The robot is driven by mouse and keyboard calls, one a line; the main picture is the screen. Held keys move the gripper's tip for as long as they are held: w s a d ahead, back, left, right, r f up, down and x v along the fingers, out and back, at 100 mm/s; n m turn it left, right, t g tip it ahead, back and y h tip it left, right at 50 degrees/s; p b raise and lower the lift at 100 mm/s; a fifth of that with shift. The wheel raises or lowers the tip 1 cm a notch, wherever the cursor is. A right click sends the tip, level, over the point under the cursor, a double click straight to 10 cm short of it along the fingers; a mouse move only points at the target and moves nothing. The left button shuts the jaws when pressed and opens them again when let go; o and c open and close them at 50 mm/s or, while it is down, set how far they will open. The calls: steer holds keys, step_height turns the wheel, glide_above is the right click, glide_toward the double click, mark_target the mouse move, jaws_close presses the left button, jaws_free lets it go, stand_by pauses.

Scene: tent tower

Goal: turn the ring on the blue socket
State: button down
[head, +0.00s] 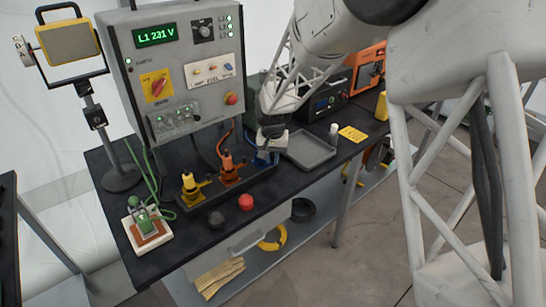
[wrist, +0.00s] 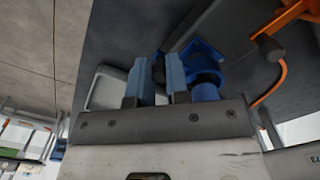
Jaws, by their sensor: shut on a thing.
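The blue socket (head: 266,158) stands at the right end of the socket row on the bench, mostly hidden behind my gripper (head: 272,145) in the head view. In the wrist view the blue socket (wrist: 206,60) shows just right of my fingers. My gripper (wrist: 156,84) is shut on a dark part at the socket's side, which I take for its ring (wrist: 158,68). The ring is largely hidden by the fingers, and its turn angle cannot be read.
An orange socket (head: 231,167) and a yellow socket (head: 190,187) stand to the left in the dark rail. A grey tray (head: 308,152) lies close on the right. The control panel (head: 180,70) rises behind.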

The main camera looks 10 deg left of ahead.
steer(key=c, duration=1.1)
jaws_free()
steer(key=shift+r, duration=0.1)
steer(key=shift+r, duration=3.85)
